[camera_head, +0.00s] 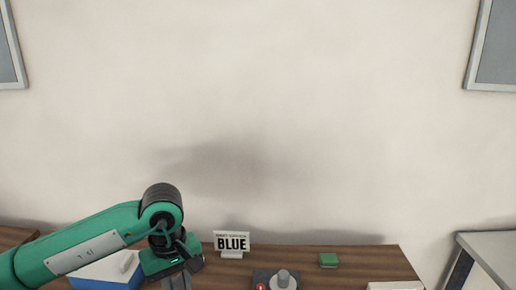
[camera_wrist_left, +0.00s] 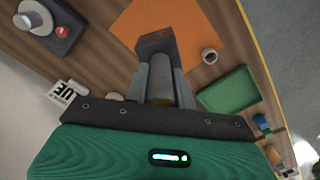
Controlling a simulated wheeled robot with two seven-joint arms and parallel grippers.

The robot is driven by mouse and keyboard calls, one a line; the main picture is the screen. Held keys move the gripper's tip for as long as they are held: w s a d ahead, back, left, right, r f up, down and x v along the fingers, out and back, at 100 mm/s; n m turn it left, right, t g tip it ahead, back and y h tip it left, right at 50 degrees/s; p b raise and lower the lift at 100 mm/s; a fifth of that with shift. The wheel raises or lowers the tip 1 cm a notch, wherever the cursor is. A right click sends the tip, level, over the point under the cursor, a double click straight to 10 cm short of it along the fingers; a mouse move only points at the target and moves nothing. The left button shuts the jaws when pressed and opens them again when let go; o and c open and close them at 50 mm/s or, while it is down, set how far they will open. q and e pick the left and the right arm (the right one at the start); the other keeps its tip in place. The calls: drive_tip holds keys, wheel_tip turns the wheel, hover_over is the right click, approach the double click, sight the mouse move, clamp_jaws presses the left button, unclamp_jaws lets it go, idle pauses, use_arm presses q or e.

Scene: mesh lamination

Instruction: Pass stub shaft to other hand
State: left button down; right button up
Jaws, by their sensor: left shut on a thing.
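My left gripper (camera_head: 176,278) reaches down over the left part of the wooden table in the head view. In the left wrist view its two grey fingers (camera_wrist_left: 161,90) are shut on a grey, rounded piece (camera_wrist_left: 160,78), which I take to be the stub shaft. The fingers and palm hide part of it. A dark block shape (camera_wrist_left: 158,44) shows just beyond the fingertips; I cannot tell if it touches the held piece. My right gripper is in neither view.
The wooden table (camera_head: 345,276) carries a "BLUE" sign (camera_head: 232,243), a dark base with a grey knob (camera_head: 283,278), a green block (camera_head: 328,260) and a blue-white box (camera_head: 106,270). The wrist view shows an orange sheet (camera_wrist_left: 192,28), small ring (camera_wrist_left: 210,56) and green tray (camera_wrist_left: 230,91).

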use_arm(q)
drive_tip(key=a+f+m, duration=0.4)
drive_tip(key=f+m, duration=0.2)
drive_tip(key=m, duration=0.1)
drive_tip(key=shift+s+a+f, duration=0.15)
drive_tip(key=shift+f, duration=0.15)
